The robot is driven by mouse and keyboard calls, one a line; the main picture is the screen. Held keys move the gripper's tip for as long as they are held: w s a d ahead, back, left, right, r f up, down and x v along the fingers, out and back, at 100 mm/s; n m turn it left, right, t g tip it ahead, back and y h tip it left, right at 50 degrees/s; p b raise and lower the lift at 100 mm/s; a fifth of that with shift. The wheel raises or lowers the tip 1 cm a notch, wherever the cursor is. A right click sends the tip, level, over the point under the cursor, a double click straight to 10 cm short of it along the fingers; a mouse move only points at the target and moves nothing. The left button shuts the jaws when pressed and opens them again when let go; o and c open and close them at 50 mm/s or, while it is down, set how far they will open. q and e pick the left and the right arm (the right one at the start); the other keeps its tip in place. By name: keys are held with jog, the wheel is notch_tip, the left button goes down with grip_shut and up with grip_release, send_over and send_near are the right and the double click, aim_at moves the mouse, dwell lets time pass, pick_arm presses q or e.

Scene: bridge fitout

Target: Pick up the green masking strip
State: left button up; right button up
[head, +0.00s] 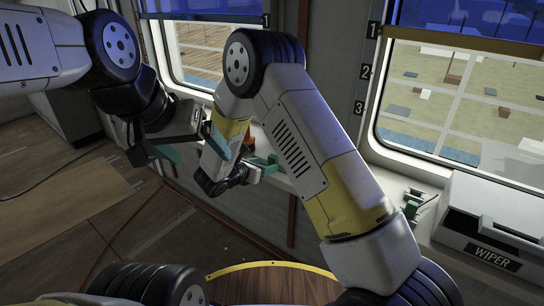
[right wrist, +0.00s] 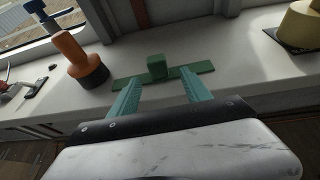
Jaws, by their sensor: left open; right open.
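The green masking strip (right wrist: 198,69) lies flat along the pale sill in the right wrist view, with a raised green block (right wrist: 157,66) at its middle. My right gripper (right wrist: 160,80) is open with teal fingers. In that view its fingertips point at the strip, one on each side of the block, with nothing held. In the head view my right gripper (head: 266,163) is by the sill edge, partly hidden by my arm, and I cannot make out the strip there. My left gripper (head: 203,155) is open and empty, to the left of my right one.
An orange-handled tool with a dark base (right wrist: 80,60) stands left of the strip on the sill (right wrist: 240,85). A yellowish round object (right wrist: 300,25) sits at the far right. In the head view, a box labelled WIPER (head: 494,258) and a small green device (head: 411,208) are at right.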

aim_at(271, 160)
jog(key=x, duration=0.6)
jog(key=shift+w+d+r, duration=0.15)
jog(key=shift+w+r, duration=0.15)
jog(key=shift+w, duration=0.1)
grip_shut()
